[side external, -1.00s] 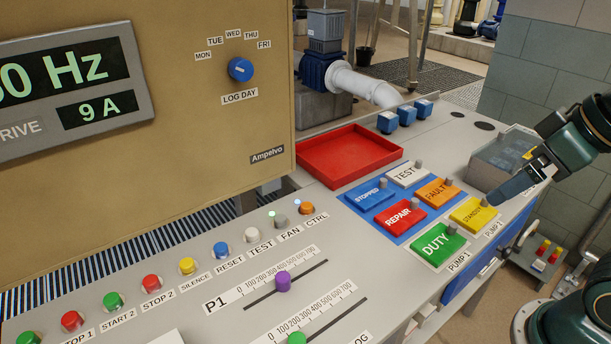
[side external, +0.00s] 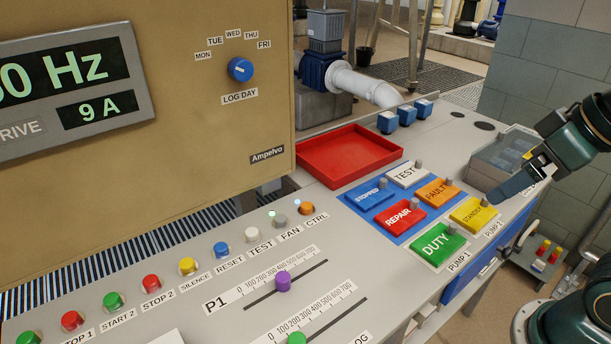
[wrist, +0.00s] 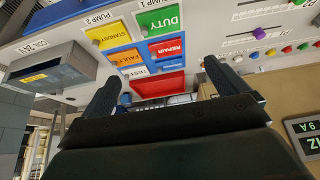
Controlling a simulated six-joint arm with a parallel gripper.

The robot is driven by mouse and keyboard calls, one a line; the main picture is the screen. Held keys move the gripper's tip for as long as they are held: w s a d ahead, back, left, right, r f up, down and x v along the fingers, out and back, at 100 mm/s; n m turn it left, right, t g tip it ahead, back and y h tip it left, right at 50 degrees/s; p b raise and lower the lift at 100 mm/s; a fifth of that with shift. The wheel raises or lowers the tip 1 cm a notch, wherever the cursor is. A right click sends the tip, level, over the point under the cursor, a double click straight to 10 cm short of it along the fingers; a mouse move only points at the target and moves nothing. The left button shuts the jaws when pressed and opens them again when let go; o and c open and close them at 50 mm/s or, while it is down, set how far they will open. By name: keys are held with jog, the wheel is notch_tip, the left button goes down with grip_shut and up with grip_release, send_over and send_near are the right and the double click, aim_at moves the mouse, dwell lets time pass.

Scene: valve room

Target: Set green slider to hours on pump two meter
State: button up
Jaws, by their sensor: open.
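The green slider (side external: 296,338) sits at the bottom edge of the side view, partly cut off, on the lower slot below a numbered scale. Part of a label ending in "LOG" shows to its right. A purple slider (side external: 283,281) stands on the P1 slot above it. I cannot make out a pump two meter or an "hours" mark. My gripper (side external: 508,190) is at the right, over or beside the yellow STANDBY tile, far from the green slider. In the wrist view my gripper (wrist: 161,72) has its two fingers wide apart with nothing between them.
Coloured tiles with small pegs, such as the green DUTY tile (side external: 438,244), stand near my gripper. A red tray (side external: 350,155) lies behind them. A clear-lidded box (side external: 503,150) is close to my wrist. A row of coloured buttons (side external: 187,266) lines the console.

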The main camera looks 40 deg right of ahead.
jog(key=shift+w+a+r, duration=0.1)
jog(key=c, duration=0.7)
jog(key=shift+w+a+r, duration=0.1)
jog(key=shift+w+a, duration=0.05)
jog(key=shift+w, duration=0.1)
jog(key=c, duration=0.4)
jog(key=shift+o, duration=0.2)
jog(key=n+g, duration=0.6)
jog(key=n, duration=0.3)
send_over(297, 339)
notch_tip(297, 339, down, 4)
jog(key=shift+f, duration=0.2)
notch_tip(297, 339, down, 14)
jog(key=shift+r, duration=0.15)
